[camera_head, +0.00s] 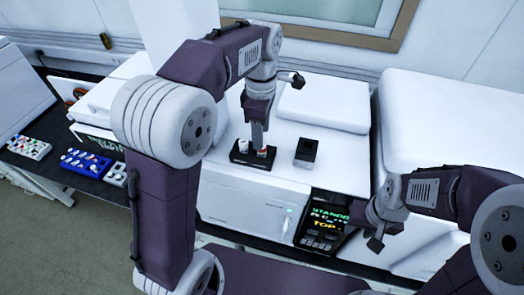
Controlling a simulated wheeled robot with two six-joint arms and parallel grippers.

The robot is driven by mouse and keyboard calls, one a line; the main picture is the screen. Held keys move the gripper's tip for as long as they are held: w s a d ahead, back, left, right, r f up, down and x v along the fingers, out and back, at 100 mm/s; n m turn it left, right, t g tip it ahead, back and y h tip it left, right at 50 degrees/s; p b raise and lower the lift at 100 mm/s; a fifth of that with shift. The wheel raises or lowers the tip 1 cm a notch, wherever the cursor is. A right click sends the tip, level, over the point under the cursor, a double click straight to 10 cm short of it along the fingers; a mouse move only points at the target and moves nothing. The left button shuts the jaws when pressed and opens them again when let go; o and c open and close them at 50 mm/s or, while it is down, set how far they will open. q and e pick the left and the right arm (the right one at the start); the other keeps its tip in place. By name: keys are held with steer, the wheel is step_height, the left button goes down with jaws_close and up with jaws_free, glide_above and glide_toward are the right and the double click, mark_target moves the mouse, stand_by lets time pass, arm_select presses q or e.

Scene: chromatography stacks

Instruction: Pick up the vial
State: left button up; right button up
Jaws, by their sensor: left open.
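A small black rack (252,160) stands on top of the white instrument near the middle. It holds a vial with a white and reddish top (243,146), and another small pale and red top (262,153) shows beside it. My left gripper (257,142) points down right over the rack, with its fingertips at the vial tops. It is open; whether a finger touches a vial is too small to tell. My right gripper (374,228) is at the right, in front of the instrument and away from the rack; its jaw state is unclear.
A black block with a round opening (306,152) stands just right of the rack. A lit display panel (325,217) is on the instrument's front. Blue (84,165) and grey (29,147) vial trays lie on the dark bench at left. A white instrument (450,130) fills the right.

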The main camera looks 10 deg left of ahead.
mark_target(262, 153)
arm_select(q)
steer(key=f, duration=0.2)
steer(key=f+p, duration=0.1)
steer(key=f, duration=0.1)
steer(key=shift+s+d, duration=0.2)
steer(key=shift+s, duration=0.35)
steer(key=shift+w+f, duration=0.15)
steer(key=shift+w, duration=0.2)
jaws_close()
steer(key=shift+s, duration=0.15)
